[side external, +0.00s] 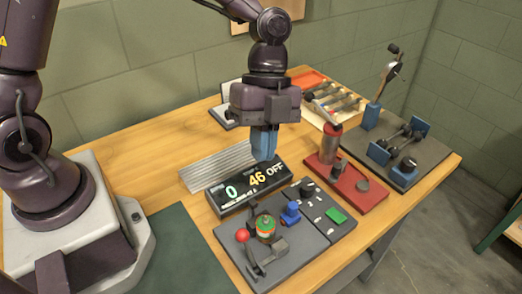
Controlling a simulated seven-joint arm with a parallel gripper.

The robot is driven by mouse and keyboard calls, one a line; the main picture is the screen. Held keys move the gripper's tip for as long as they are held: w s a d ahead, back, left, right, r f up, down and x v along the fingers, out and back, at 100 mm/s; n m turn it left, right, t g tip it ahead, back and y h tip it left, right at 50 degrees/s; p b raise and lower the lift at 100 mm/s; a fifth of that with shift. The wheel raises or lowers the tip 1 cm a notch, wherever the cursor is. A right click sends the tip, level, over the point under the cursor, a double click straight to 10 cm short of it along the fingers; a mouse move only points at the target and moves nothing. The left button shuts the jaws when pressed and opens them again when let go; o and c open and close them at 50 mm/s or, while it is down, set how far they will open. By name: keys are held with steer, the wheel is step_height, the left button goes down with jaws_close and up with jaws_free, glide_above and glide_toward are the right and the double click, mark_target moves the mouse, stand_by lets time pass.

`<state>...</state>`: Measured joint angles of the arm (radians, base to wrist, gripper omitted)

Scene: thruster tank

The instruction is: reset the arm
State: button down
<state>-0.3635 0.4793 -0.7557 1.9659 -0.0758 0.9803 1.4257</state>
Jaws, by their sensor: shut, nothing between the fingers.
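My gripper (264,150) points straight down over the workbench, with its blue fingers together and nothing between them. It hangs at the back edge of a black display box (232,198) that reads "0", "46" and "OFF". The fingertips overlap the top of the box in this view, and I cannot tell whether they touch it. The wooden workbench (130,160) lies below.
A grey panel (290,262) in front carries a red-knobbed lever (243,236), a green and orange canister (265,227) and a blue knob (291,212). A ribbed metal plate (215,165), a red base (350,185) and a dark board (420,150) stand around. The bench's left back is clear.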

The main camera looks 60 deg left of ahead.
steer(key=s+a+r+n+t+y, duration=0.1)
steer(key=s+a+r+n+t, duration=0.3)
steer(key=a+r+n, duration=0.3)
steer(key=s+a+r+n+t+y, duration=0.2)
steer(key=s+a+r+n+t, duration=0.2)
steer(key=n, duration=0.9)
steer(key=shift+s+a+r+t+y, duration=0.3)
steer(key=shift+s+a+r+t, duration=0.1)
steer(key=shift+s+a+r, duration=1.15)
